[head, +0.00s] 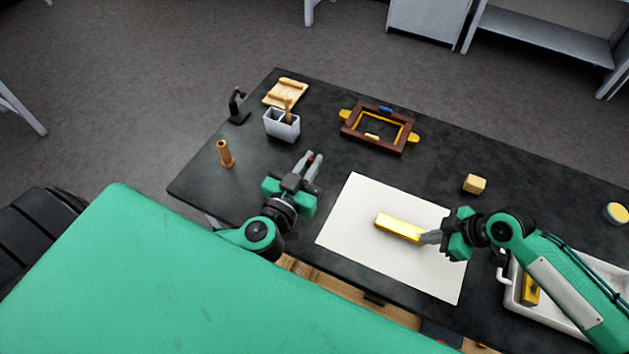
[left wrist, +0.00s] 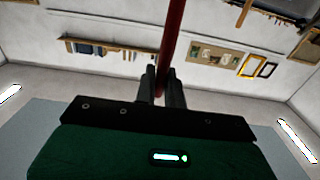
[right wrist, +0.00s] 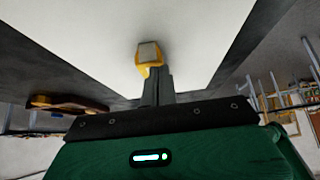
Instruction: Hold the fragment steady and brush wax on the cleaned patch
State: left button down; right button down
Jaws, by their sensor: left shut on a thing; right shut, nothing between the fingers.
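The gilt fragment (head: 398,228), a bright yellow bar, lies on a white sheet (head: 350,215). My right gripper (head: 430,237) is shut and empty at the fragment's right end. In the right wrist view the fragment's end (right wrist: 148,55) is right at my right fingertips (right wrist: 157,80); I cannot tell whether they touch. My left gripper (head: 309,165) is raised left of the sheet, shut on a thin dark red rod (left wrist: 172,42), seemingly a brush handle. Its working end is hidden. I cannot make out a cleaned patch. A round yellow-topped tin (head: 617,212) stands at the right edge; its contents are unclear.
A grey holder (head: 281,126), wooden rack (head: 286,92), black stand (head: 237,107) and brown cylinder (head: 225,154) stand at the left. A brown frame (head: 360,112) lies at the back. A wooden block (head: 474,184) and white tray (head: 511,290) are at the right.

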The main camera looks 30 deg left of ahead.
jog(key=shift+s+f, duration=0.1)
jog(key=shift+f, duration=0.15)
